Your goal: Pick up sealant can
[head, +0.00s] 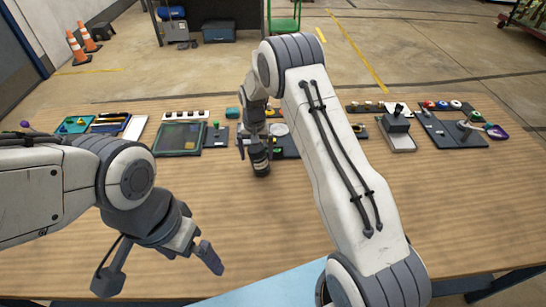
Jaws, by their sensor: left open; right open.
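A dark can with a pale label (259,160), which looks like the sealant can, stands upright on the wooden table near the middle. My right gripper (256,145) is right over it, pointing down, with its fingers around or beside the can's upper part. The fingers are open; whether they touch the can I cannot tell. The can's top is partly hidden by the gripper. My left gripper (160,270) is open and empty over the front left of the table, far from the can.
A dark tray with a green-edged screen (178,138) lies left of the can. Small trays with tools (75,124) are at the back left. A grey device (397,128) and a dark board with coloured pieces (448,131) are at the back right. The front of the wooden table (240,215) is clear.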

